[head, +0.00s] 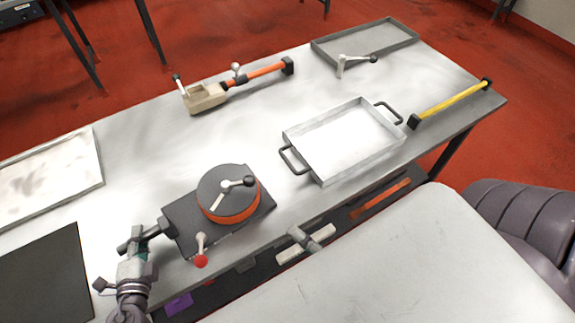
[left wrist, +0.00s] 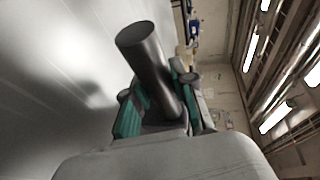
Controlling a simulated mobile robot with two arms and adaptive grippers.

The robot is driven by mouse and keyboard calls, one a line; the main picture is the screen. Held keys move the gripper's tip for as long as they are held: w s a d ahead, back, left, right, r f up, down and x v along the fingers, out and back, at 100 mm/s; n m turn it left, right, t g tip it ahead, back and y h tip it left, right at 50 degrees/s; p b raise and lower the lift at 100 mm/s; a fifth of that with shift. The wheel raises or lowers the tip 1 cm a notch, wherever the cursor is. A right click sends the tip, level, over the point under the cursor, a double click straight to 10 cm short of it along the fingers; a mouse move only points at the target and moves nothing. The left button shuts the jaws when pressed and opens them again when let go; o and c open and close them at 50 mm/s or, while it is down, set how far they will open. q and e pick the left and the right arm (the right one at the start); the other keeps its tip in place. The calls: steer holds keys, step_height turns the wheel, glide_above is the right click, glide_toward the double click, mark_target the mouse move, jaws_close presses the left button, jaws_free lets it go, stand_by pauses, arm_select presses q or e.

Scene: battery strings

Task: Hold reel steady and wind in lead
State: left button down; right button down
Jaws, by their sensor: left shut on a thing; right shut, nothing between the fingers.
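The reel (head: 222,199) is a round dark disc with an orange band around its side. It sits on a dark base plate (head: 183,222) near the table's front edge. A crank (head: 231,186) with a black knob lies across its top. A small lever with a red knob (head: 201,261) stands at the base's front. My left gripper (head: 141,247) is shut on the dark round handle (head: 155,231) at the base's left end. The left wrist view shows this handle (left wrist: 144,55) between the green-padded fingers. My right gripper is not in view. No loose lead can be made out.
A grey tray with two handles (head: 323,178) stands right of the reel. A yellow bar (head: 450,104), a flat tray (head: 340,58), another crank (head: 341,66) and an orange-handled tool (head: 262,73) lie farther back. A pale tray (head: 98,160) is left.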

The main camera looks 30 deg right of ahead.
arm_select(q)
steer(key=shift+s+a+f, duration=0.15)
steer(key=shift+f, duration=0.25)
steer(key=c, duration=1.2)
jaws_free()
steer(key=o, duration=0.3)
steer(key=shift+w, duration=0.2)
steer(key=shift+r, duration=0.1)
